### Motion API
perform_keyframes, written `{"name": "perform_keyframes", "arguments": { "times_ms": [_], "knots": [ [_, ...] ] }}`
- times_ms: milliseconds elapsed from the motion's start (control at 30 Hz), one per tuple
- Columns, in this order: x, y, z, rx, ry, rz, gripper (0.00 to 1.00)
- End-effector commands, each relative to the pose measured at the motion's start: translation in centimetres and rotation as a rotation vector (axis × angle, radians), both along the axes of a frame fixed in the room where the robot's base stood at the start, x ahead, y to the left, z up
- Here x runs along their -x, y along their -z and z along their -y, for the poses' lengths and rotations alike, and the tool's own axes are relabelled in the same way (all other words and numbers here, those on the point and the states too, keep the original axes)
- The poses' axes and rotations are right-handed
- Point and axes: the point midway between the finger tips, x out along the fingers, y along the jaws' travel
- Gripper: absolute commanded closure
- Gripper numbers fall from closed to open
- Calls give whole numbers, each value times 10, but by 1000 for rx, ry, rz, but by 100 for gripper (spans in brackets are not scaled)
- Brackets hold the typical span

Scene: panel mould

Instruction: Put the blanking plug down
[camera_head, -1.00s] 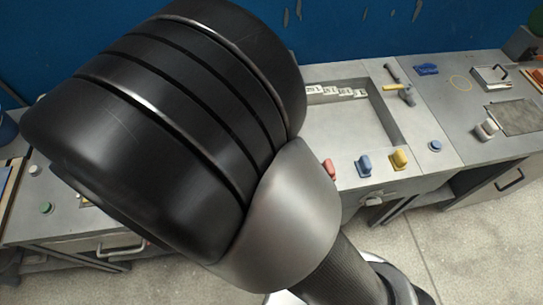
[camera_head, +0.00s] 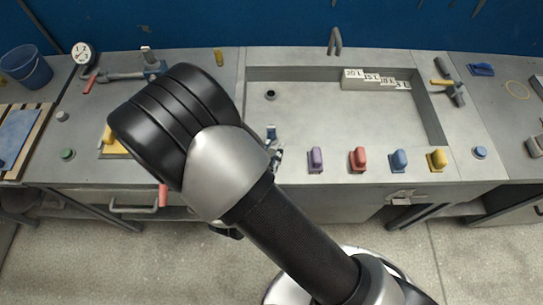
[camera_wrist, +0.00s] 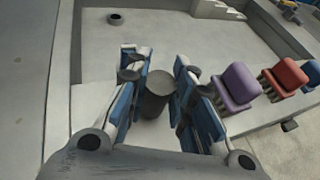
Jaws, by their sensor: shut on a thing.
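A grey cylinder, which looks like the blanking plug (camera_wrist: 158,90), is between the two blue-padded fingers of my gripper (camera_wrist: 161,84) in the wrist view. The fingers are shut on it. In the head view my gripper (camera_head: 274,142) shows only in part beside my wrist, over the front rim of the sunken mould tray (camera_head: 340,150). The plug cannot be made out in the head view. I cannot tell whether its lower end touches the surface. A small dark ring (camera_head: 270,95) lies on the tray floor, and it also shows in the wrist view (camera_wrist: 115,18).
Purple (camera_head: 316,159), red (camera_head: 359,158), blue (camera_head: 399,160) and yellow (camera_head: 437,159) blocks stand along the front rim, right of my gripper. A hammer (camera_head: 450,85) lies right of the tray. The tray's middle is clear.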

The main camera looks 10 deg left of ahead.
Motion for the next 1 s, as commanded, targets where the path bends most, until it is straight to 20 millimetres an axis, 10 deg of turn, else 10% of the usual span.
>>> {"name": "perform_keyframes", "arguments": {
  "times_ms": [467,500,1000],
  "knots": [
    [0,20,0,0,0,1,100],
    [0,21,0,0,0,0,78],
    [0,19,0,0,0,0,58]
  ]
}}
